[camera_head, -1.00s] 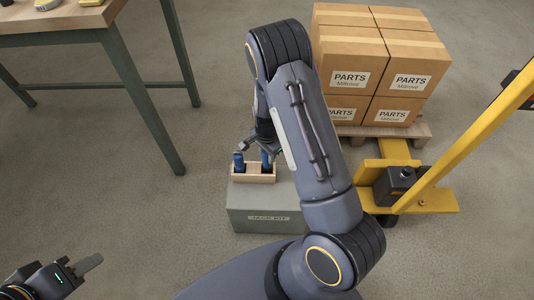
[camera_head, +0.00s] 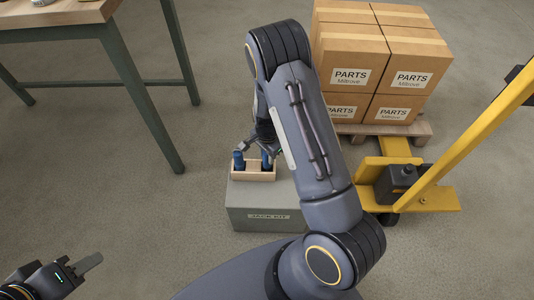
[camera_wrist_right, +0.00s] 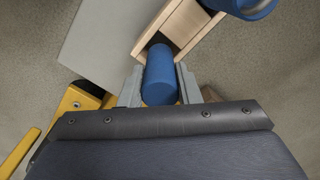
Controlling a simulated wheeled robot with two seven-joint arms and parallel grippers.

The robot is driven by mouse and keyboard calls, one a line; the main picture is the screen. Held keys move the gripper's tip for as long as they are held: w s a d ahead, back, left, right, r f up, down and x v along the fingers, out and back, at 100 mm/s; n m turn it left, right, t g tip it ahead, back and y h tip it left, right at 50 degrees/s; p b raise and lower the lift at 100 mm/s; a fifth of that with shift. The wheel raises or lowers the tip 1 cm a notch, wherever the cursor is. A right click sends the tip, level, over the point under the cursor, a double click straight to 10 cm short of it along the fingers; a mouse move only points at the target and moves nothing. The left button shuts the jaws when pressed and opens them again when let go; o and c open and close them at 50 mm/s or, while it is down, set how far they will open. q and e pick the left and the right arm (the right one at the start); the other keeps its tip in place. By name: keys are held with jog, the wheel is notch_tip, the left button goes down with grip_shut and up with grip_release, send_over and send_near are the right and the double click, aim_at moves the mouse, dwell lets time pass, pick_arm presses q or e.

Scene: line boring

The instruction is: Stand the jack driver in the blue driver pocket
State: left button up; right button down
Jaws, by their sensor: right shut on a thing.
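The jack driver, with a blue cylindrical handle (camera_wrist_right: 160,76), is between the fingers of my right gripper (camera_wrist_right: 160,88), which is shut on it. In the head view the driver (camera_head: 266,161) stands about upright at the right part of a small wooden holder (camera_head: 253,177). In the right wrist view its far end meets the dark opening of a holder pocket (camera_wrist_right: 158,40); how deep it sits is hidden. A second blue piece (camera_head: 239,161) stands at the holder's left part. It also shows in the wrist view (camera_wrist_right: 258,10). My left gripper (camera_head: 90,263) is far from these, at the lower left.
The holder sits on a grey box (camera_head: 265,217) marked JACK KIT. Behind it to the right, cartons (camera_head: 380,60) stand on a wooden pallet (camera_head: 420,131) by a yellow pallet jack (camera_head: 430,197). A workbench (camera_head: 70,18) is at the upper left. Floor is clear left of the box.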

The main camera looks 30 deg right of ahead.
jog(key=shift+f, duration=0.15)
dwell(0.6)
jog(key=shift+f+b, duration=0.55)
jog(key=shift+f, duration=0.05)
jog(key=shift+f, duration=0.15)
dwell(0.5)
jog(key=shift+f+b, duration=0.5)
jog(key=shift+f, duration=0.1)
grip_release()
jog(key=shift+r, duration=0.1)
dwell(0.4)
jog(key=shift+r+p, duration=3.8)
jog(key=shift+r, duration=0.7)
